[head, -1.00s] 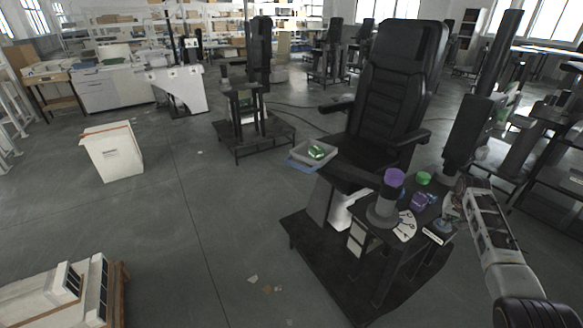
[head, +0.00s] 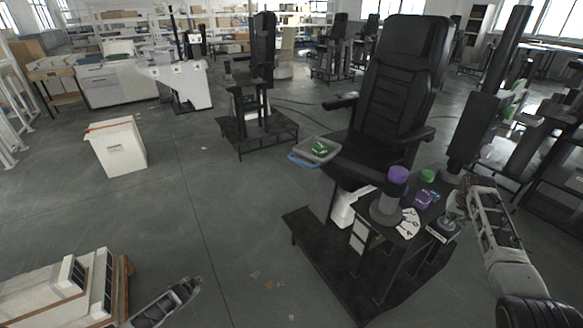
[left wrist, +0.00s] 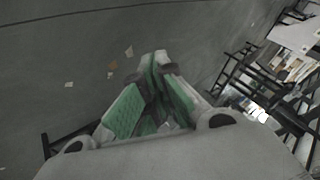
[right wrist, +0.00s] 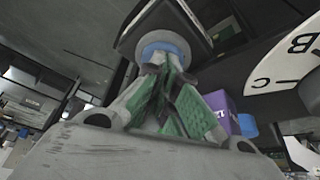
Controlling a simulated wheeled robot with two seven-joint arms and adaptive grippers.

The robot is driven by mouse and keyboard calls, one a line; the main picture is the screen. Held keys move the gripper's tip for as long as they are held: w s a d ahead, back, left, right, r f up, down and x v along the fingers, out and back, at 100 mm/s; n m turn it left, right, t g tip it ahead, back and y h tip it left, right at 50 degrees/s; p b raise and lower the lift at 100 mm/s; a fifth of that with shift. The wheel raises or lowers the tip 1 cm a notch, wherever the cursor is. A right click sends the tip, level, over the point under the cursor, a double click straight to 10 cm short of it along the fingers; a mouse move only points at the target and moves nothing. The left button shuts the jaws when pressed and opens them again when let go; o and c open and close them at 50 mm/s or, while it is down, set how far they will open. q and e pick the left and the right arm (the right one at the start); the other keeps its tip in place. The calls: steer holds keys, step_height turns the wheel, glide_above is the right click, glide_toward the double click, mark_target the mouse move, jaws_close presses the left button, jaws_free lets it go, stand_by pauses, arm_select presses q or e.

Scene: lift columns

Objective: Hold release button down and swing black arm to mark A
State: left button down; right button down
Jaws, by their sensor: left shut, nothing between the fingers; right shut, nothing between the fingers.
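A dial plate (head: 408,223) with letters lies beside a grey post with a purple top (head: 397,175) on the small black stand. In the right wrist view the dial (right wrist: 290,60) shows B and C. My right gripper (head: 452,200) is shut and empty at the stand's right side. In its wrist view the fingertips (right wrist: 165,62) are right at a round blue-and-pale disc (right wrist: 163,46), which may be the release button; contact is unclear. I cannot clearly tell the black arm from the other black parts. My left gripper (head: 196,283) is shut and empty above the floor, far from the stand.
A purple block (head: 424,199) and a green cylinder (head: 428,176) stand near the post. A grey tray (head: 316,150) with a green item sits by the black chair (head: 400,90). White boxes (head: 55,285) are at lower left. Open floor lies between.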

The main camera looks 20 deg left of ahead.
arm_select(q)
steer(key=w+a+r+m+t, duration=0.2)
steer(key=w+r+t, duration=0.1)
steer(key=w+r, duration=1.1)
steer(key=w+d+r+m+t+h, duration=0.1)
steer(key=w+d+r+m+t, duration=0.15)
steer(key=r, duration=0.55)
steer(key=w+d+r+m+t+h, duration=0.1)
steer(key=w+d+r, duration=0.2)
steer(key=r, duration=0.5)
steer(key=s+d+r+m+h, duration=0.1)
steer(key=d+r+m+h, duration=0.2)
steer(key=d+r, duration=0.6)
steer(key=s+d+r+m+t+h, duration=0.1)
steer(key=d+r+m+h, duration=0.3)
steer(key=d, duration=1.3)
step_height(320, 180, up, 7)
steer(key=m, duration=0.4)
steer(key=shift+s+d+f+h, duration=0.2)
steer(key=shift+s+d+h, duration=0.1)
steer(key=shift+s, duration=0.05)
steer(key=shift+m, duration=0.25)
steer(key=shift+w, duration=0.2)
steer(key=r+x, duration=0.2)
steer(key=x, duration=1.1)
steer(key=shift+w+f, duration=0.25)
steer(key=shift+w, duration=0.05)
